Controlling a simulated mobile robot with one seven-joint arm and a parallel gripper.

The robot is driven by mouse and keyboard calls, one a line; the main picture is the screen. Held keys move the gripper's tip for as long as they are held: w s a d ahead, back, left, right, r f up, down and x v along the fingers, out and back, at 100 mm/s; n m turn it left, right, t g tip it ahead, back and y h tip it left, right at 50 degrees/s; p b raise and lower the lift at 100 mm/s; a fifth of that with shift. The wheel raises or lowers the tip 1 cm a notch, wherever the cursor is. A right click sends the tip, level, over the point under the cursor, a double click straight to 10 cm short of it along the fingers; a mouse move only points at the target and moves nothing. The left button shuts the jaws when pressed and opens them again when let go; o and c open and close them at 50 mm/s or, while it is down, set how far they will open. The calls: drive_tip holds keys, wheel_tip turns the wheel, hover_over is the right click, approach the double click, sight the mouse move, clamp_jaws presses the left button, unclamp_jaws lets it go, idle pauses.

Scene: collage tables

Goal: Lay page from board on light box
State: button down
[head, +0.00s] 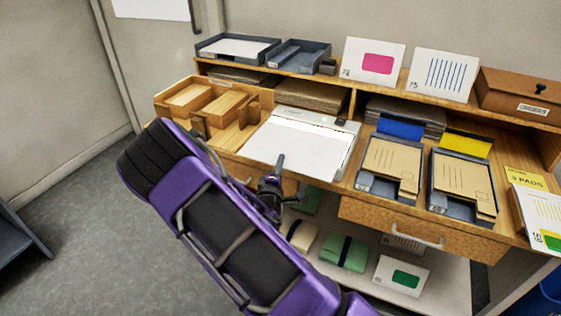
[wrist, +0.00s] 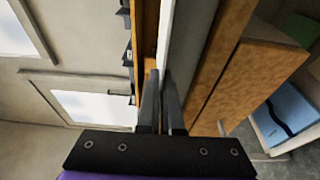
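The light box (head: 300,143) is a flat white panel with a pale grey frame, lying on the desk left of centre. Its surface is plain white, and I cannot tell a separate page on it. My gripper (head: 274,178) is at its front edge, low and sideways. In the wrist view my two fingers (wrist: 159,72) are close together beside a pale slab edge (wrist: 192,45), probably the light box. A narrow gap shows between them; whether they pinch a thin sheet is unclear. Two white cards stand on the shelf, one with a pink block (head: 374,62), one with blue stripes (head: 444,75).
A wooden organizer (head: 207,103) stands left of the light box. Two dark trays with brown envelopes (head: 393,160) (head: 463,185) are to its right. A drawer (head: 420,228) and a lower shelf with bundles (head: 344,251) lie below.

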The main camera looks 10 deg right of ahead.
drive_tip(key=c, duration=1)
unclamp_jaws()
drive_tip(key=shift+s, duration=0.1)
drive_tip(key=p+v, duration=0.1)
drive_tip(key=v, duration=1.6)
